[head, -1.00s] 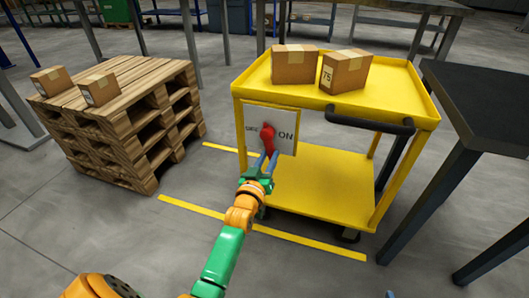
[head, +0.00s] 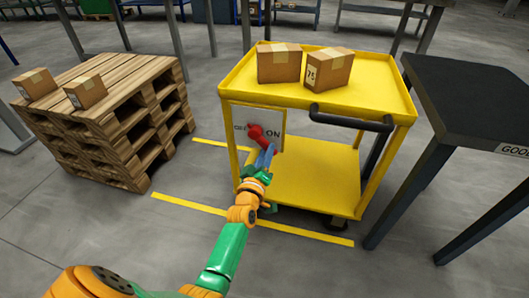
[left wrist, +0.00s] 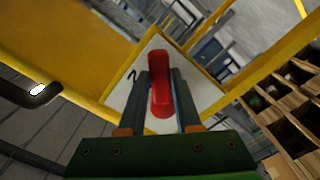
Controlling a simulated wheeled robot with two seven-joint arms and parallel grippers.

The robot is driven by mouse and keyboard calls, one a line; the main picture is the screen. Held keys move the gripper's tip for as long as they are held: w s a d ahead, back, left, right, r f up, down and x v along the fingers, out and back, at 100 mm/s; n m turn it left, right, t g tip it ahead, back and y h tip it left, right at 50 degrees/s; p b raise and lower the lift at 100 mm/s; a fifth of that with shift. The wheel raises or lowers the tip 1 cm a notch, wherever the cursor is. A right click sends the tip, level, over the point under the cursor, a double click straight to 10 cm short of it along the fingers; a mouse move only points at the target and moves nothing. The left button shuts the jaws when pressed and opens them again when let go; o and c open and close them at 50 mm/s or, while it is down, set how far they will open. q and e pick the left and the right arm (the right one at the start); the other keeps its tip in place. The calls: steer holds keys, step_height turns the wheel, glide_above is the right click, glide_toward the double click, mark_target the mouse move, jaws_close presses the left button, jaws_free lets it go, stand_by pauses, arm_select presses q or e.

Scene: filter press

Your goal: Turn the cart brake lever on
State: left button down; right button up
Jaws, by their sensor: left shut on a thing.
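The red brake lever (head: 262,138) is on a white plate (head: 238,113) on the yellow cart's (head: 318,103) near side. The plate reads OFF at left and ON at right. The lever slants from its upper-left end down to the right, its lower end below the ON label. My left gripper (head: 266,154) is shut on this lower part. In the left wrist view, the lever (left wrist: 160,88) stands between the two fingers of the left gripper (left wrist: 162,92), and the plate looks rotated. My right gripper is not in view.
Two cardboard boxes (head: 279,63) (head: 328,68) rest on the cart's top shelf. A black handle (head: 350,122) sticks out at the cart's right. A wooden pallet stack (head: 120,105) with two small boxes stands left, a dark table (head: 475,95) right. Yellow lines (head: 190,203) mark the floor.

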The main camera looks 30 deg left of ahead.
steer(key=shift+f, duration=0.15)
arm_select(q)
steer(key=c, duration=0.6)
jaws_free()
steer(key=p+v, duration=0.3)
steer(key=v, duration=0.4)
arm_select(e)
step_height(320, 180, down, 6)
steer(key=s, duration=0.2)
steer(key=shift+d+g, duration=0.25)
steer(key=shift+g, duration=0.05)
